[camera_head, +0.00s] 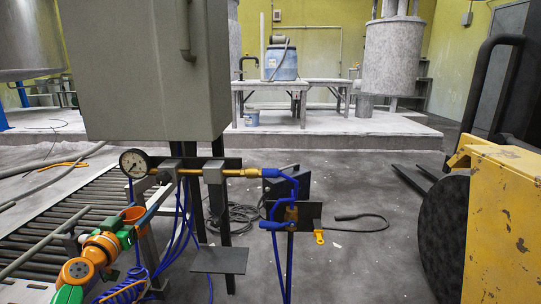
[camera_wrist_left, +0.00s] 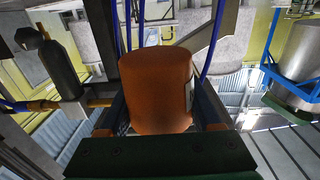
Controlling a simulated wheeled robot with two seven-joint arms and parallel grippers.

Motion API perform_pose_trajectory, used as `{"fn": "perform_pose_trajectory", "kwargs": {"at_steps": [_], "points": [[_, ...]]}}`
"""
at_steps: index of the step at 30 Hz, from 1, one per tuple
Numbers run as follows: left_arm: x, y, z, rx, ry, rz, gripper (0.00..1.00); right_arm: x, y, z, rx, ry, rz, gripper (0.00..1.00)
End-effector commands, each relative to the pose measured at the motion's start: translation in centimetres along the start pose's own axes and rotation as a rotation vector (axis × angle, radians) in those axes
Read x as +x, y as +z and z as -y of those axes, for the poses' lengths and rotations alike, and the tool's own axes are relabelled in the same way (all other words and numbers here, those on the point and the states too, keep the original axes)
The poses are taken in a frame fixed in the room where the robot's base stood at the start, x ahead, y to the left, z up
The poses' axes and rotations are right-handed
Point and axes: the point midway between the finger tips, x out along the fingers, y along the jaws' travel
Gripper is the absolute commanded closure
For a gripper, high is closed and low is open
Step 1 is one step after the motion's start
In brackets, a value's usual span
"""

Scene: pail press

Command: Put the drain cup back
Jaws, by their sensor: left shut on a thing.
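The drain cup, which I take to be the orange cup (camera_head: 134,213), is at the end of my left arm at lower left, below the pressure gauge (camera_head: 133,163). My left gripper (camera_head: 128,222) is shut on it. In the left wrist view the orange cup (camera_wrist_left: 156,92) fills the middle, between the two fingers. Its far side is hidden. A small dark plate (camera_head: 220,260) stands out low beside the cabinet legs, to the right of the cup and apart from it. It looks empty. My right gripper is not in view.
A brass pipe (camera_head: 240,172) with a blue fitting runs right from the gauge, above the plate. Blue hoses (camera_head: 182,225) hang between cup and plate. A grey cabinet (camera_head: 145,70) is overhead. A roller conveyor (camera_head: 50,235) lies left. A yellow machine (camera_head: 510,230) stands at right.

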Motion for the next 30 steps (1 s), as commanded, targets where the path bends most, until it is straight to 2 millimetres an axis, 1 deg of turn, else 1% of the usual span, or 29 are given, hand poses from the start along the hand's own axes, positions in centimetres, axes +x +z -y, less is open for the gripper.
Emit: {"fn": "perform_pose_trajectory", "kwargs": {"at_steps": [2,3,5,6,9,12,15,19,21,26,30], "points": [[-0.2,0.4,-2.5,-0.008,0.110,-0.003,1.00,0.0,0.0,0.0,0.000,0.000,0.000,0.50],[-0.5,0.4,-3.9,-0.005,0.180,-0.003,1.00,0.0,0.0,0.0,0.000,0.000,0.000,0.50],[-1.0,0.2,-6.2,-0.002,0.289,-0.004,1.00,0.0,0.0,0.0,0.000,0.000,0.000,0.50],[-1.5,-0.1,-7.6,0.000,0.361,-0.005,1.00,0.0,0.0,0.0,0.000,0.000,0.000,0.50],[-2.9,-1.4,-10.8,0.004,0.537,-0.006,1.00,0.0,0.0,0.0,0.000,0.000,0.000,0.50],[-4.7,-2.9,-13.4,0.005,0.697,-0.005,1.00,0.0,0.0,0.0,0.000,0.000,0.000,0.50],[-6.6,-4.6,-15.3,0.005,0.837,-0.005,1.00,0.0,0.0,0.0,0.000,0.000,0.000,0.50],[-9.1,-6.8,-17.1,0.005,0.997,-0.005,1.00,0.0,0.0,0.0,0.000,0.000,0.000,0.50],[-10.0,-5.7,-17.6,0.002,1.009,0.001,1.00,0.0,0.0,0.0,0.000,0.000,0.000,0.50],[-12.2,-4.0,-18.1,0.001,1.016,0.002,1.00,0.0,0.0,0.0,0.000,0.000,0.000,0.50],[-14.8,-2.5,-18.3,0.001,1.010,0.003,1.00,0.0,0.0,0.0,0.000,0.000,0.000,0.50]]}}
